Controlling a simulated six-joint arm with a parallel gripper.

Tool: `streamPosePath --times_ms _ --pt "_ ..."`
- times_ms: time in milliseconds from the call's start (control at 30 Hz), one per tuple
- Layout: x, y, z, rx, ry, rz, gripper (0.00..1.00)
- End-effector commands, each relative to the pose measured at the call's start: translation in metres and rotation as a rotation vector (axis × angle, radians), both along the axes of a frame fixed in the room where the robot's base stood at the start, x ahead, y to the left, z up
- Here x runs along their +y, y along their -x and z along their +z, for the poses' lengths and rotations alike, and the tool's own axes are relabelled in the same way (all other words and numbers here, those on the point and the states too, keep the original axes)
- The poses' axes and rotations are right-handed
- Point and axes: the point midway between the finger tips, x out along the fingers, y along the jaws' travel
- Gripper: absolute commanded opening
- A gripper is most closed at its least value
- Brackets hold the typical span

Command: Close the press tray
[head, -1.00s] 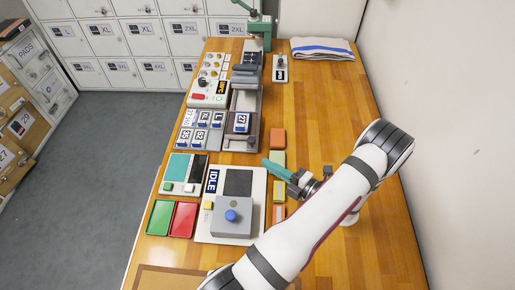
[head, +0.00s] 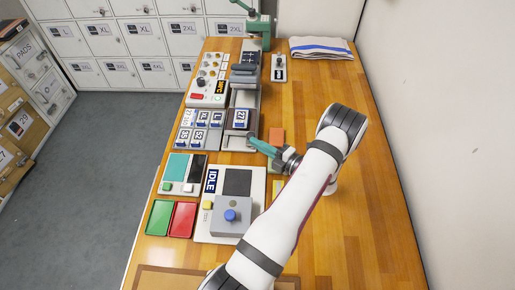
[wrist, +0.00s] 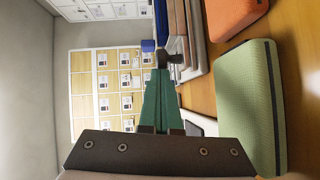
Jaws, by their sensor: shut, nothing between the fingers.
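The press tray (head: 232,131) is a grey sliding tray at the front of the press rail, carrying a tile marked 27 (head: 240,118). It stands out toward the near side of the press (head: 245,70). My gripper (head: 252,139) has teal fingers, shut and empty, with the tips at the tray's near right corner. In the wrist view the shut fingers (wrist: 160,76) point at a dark knob (wrist: 174,59) on the tray's front. The tips look very near or touching it; I cannot tell which.
Left of the tray are labelled tiles (head: 201,118) in a rack. An orange block (head: 276,136) and a green block (wrist: 247,105) lie close to my gripper on the right. A control box (head: 231,217) stands nearer. The bench's right side is mostly clear.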

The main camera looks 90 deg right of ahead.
Motion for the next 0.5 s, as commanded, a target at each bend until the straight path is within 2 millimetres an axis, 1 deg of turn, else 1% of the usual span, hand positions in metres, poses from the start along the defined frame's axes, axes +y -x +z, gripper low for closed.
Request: streamPosePath --times_ms 100,200,300,400,500 --pt "-0.033 -0.001 0.000 0.002 0.005 0.003 0.00" --pt "-0.062 -0.001 0.000 0.002 0.005 0.003 0.00" --pt "-0.086 -0.001 0.000 0.002 0.005 0.003 0.00" --pt "-0.103 -0.001 0.000 0.000 0.004 0.002 0.00" --pt "-0.112 -0.001 0.001 -0.001 0.002 0.001 0.00"
